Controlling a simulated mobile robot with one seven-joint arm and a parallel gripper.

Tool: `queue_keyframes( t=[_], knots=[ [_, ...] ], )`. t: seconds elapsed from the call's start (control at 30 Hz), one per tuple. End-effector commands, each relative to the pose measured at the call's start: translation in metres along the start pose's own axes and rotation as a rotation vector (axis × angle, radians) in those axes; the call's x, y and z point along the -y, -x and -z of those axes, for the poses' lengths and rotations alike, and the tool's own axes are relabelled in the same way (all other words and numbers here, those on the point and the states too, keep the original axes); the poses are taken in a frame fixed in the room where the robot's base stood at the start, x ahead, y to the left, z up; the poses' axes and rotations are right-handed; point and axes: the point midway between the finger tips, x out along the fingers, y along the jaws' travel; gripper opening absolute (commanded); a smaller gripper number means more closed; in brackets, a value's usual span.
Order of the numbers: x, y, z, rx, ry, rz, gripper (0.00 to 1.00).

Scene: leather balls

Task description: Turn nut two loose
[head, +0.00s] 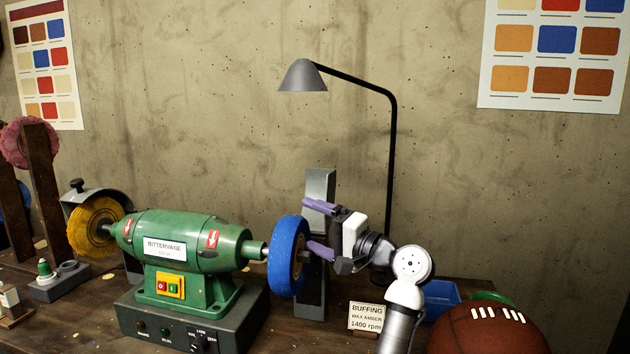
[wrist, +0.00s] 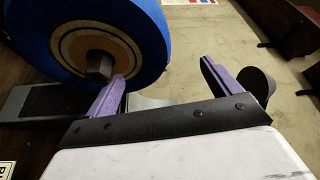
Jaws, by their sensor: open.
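A green buffing machine (head: 180,243) stands on the bench with a blue wheel (head: 286,258) on its right end and a yellow wheel (head: 96,226) on its left. A dark nut (wrist: 99,66) sits at the centre of the blue wheel's tan hub in the wrist view. No number shows on it. My gripper (head: 311,225) is open and empty at the right side of the blue wheel. Its lower purple finger is close to the hub; the upper one is above it. In the wrist view my gripper (wrist: 161,70) has the nut beside its left finger, not between the fingers. Contact cannot be told.
A grey upright plate (head: 319,185) stands behind the blue wheel and my gripper. A lamp (head: 303,76) with a black arm rises behind. A buffing sign (head: 367,317), a blue tray (head: 441,297) and a leather ball (head: 486,329) are at the right.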

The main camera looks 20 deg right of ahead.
Motion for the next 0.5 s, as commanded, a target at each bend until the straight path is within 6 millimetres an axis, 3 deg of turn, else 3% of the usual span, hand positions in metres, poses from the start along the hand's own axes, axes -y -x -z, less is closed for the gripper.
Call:
queue_keyframes(
  t=[0.03, 0.1, 0.5],
  knots=[
    [0.025, -0.003, -0.002, 0.01, 0.024, 0.013, 0.5],
    [0.04, -0.004, 0.001, 0.01, 0.022, 0.01, 0.45],
    [0.108, -0.011, 0.017, 0.01, 0.014, 0.002, 0.45]
  ],
)
